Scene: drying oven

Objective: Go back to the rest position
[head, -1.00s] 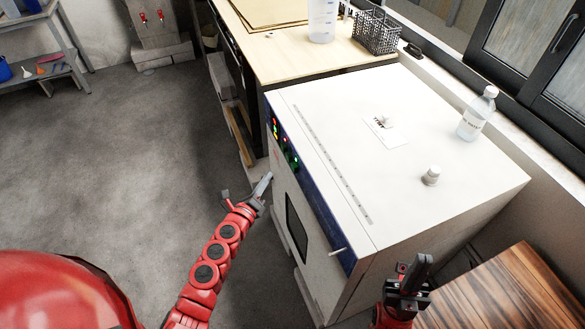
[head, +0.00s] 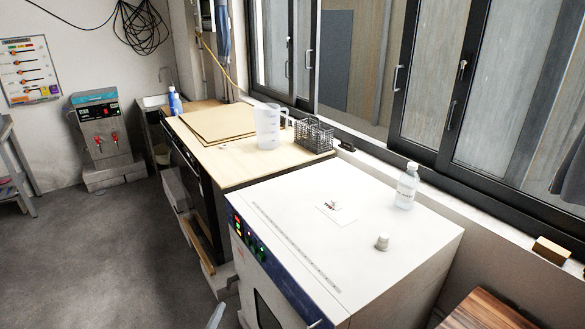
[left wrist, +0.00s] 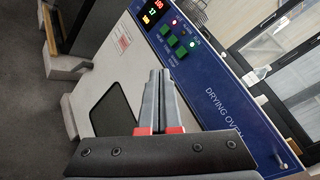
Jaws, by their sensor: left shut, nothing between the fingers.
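The white drying oven (head: 330,240) stands at lower centre right in the head view, with a blue control panel and lit indicators. Its front, with a dark window (left wrist: 112,105), shows in the left wrist view beyond my left gripper (left wrist: 160,76). That gripper is shut, with its grey fingers together and nothing between them. It is in front of the oven, and I see no contact. Only a grey tip of it (head: 216,316) shows at the bottom edge of the head view. My right gripper is in neither view.
A bench (head: 230,165) behind holds a jug (head: 268,126) and a wire basket (head: 314,134). A wooden surface (head: 485,310) is at lower right. The floor (head: 100,255) at left is clear.

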